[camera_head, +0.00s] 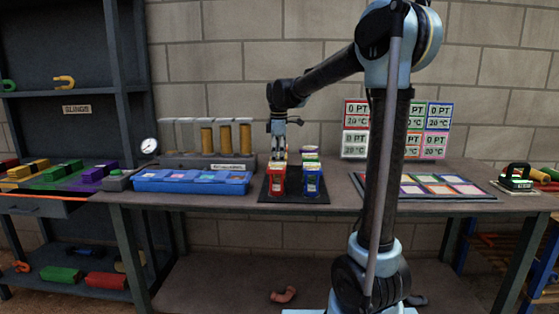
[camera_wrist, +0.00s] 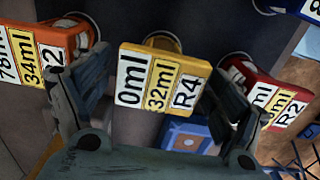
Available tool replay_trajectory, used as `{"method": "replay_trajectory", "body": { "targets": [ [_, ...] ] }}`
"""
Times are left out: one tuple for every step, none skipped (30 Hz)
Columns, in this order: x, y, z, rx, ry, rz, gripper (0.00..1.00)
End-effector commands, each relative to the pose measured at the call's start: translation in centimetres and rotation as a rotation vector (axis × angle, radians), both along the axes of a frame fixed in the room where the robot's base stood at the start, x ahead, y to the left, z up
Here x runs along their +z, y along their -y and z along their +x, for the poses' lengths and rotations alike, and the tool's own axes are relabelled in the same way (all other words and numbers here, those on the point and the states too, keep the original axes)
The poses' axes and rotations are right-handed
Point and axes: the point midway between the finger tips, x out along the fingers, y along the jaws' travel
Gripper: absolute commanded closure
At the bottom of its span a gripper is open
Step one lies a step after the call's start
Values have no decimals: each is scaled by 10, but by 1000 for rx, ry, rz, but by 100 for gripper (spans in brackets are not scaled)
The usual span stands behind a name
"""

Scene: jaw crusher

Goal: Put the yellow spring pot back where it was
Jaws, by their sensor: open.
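The yellow spring pot (camera_wrist: 163,75) shows in the wrist view with a white and yellow label reading 0ml, 32ml and R4. My gripper (camera_wrist: 158,100) is open, with one finger on each side of the yellow pot. I cannot tell whether the fingers touch it. In the head view my gripper (camera_head: 279,152) points down over the dark mat (camera_head: 293,198), behind the red pot (camera_head: 277,181). The yellow pot is mostly hidden there by the red pot and the gripper.
A blue pot (camera_head: 312,183) stands right of the red pot, with another pot (camera_head: 310,155) behind it. In the wrist view an orange pot (camera_wrist: 38,52) and the red pot (camera_wrist: 258,90) flank my fingers closely. A blue tray (camera_head: 190,182) lies to the left.

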Motion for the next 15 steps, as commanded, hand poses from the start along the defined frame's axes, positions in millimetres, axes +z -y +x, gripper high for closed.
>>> {"method": "replay_trajectory", "body": {
  "targets": [
    [2,0,0,0,0,0,13],
    [4,0,0,0,0,0,13],
    [7,0,0,0,0,0,13],
    [10,0,0,0,0,0,13],
    [14,0,0,0,0,0,13],
    [20,0,0,0,0,0,13],
    [24,0,0,0,0,0,13],
    [30,0,-1,0,0,0,13],
    [37,0,0,0,0,0,13],
    [43,0,-1,0,0,0,13],
    [48,0,-1,0,0,0,13],
    [56,0,-1,0,0,0,13],
    [62,0,-1,0,0,0,13],
    [67,0,-1,0,0,0,13],
    [75,0,-1,0,0,0,13]
  ]
}}
